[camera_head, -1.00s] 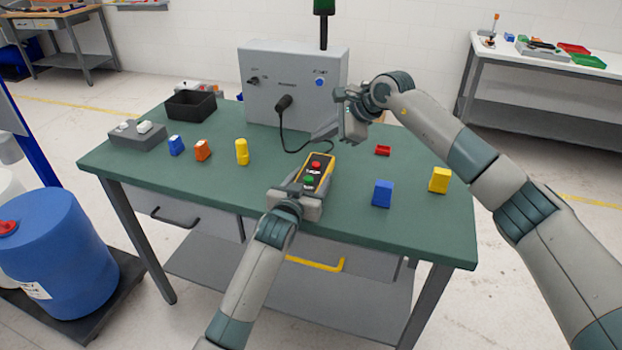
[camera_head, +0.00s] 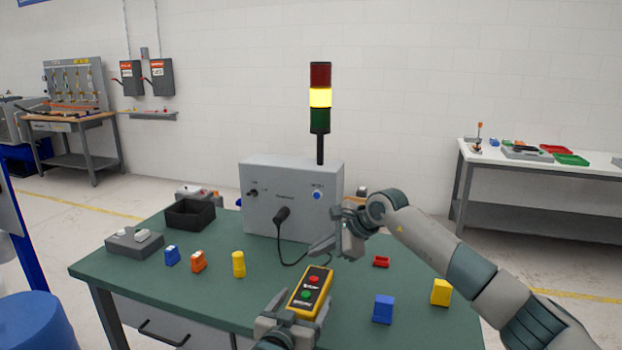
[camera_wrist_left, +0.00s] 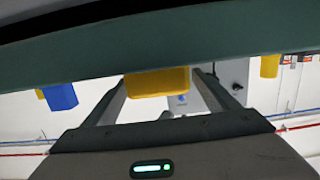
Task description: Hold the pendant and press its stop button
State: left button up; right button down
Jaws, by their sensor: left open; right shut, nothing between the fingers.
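The pendant (camera_head: 314,284) is a yellow and black box with a red button (camera_head: 314,279) above a green one (camera_head: 309,295). It lies at the table's near side, its cable running back to the grey control box. My left gripper (camera_head: 293,313) is open at the pendant's near end. In the left wrist view the pendant's yellow end (camera_wrist_left: 157,83) shows between the spread fingers; contact cannot be told. My right gripper (camera_head: 338,242) is shut and empty, raised behind the pendant, in front of the control box. The red button is uncovered.
The control box (camera_head: 292,190) carries a signal tower (camera_head: 320,98) with its yellow section lit. Several small objects and a black bin (camera_head: 190,216) are on the left.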

pick_arm(q)
jog(key=v, duration=0.8)
jog(key=shift+s, duration=0.15)
jog(key=shift+f, duration=0.1)
